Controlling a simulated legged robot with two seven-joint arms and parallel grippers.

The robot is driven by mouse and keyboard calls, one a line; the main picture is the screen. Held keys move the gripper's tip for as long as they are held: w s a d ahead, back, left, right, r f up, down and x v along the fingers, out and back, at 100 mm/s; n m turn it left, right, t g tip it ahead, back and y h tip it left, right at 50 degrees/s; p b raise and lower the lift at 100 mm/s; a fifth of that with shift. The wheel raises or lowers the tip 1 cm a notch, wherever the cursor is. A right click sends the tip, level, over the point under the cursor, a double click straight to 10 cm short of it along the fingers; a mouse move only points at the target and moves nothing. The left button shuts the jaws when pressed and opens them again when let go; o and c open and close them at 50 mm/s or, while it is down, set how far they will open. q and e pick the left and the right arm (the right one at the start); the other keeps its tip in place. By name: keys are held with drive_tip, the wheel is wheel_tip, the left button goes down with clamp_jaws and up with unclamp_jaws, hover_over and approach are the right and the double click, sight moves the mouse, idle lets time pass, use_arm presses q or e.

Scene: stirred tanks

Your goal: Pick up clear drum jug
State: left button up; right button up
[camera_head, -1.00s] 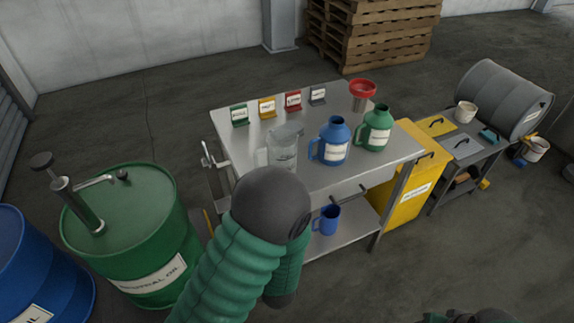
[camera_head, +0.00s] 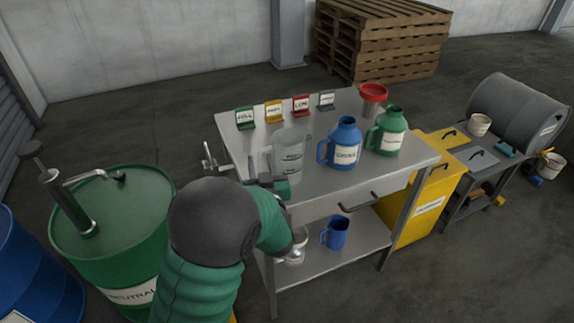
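The clear drum jug (camera_head: 291,150) stands upright on the steel workbench top, left of the blue jug, with its handle on its left side. My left gripper (camera_head: 262,168) is at the jug's lower left, close to the handle. Its two dark fingers look apart, with a gap between them. My green arm hides part of the bench's front left edge, and I cannot tell whether a finger touches the handle. My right gripper is out of view.
A blue jug (camera_head: 345,146) and a green jug (camera_head: 389,133) stand to the right, with a red funnel (camera_head: 373,92) behind. Small label signs (camera_head: 301,105) line the back. A blue mug (camera_head: 336,233) sits on the lower shelf. A green drum (camera_head: 120,235) stands at left.

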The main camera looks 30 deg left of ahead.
use_arm(q)
drive_tip(key=shift+d+r, duration=0.15)
drive_tip(key=shift+d, duration=0.2)
drive_tip(key=shift+c, duration=0.2)
drive_tip(key=shift+a+f, duration=0.25)
drive_tip(key=shift+a, duration=0.45)
clamp_jaws()
drive_tip(key=shift+d+r, duration=0.15)
drive_tip(key=shift+d, duration=0.25)
drive_tip(key=shift+a, duration=0.1)
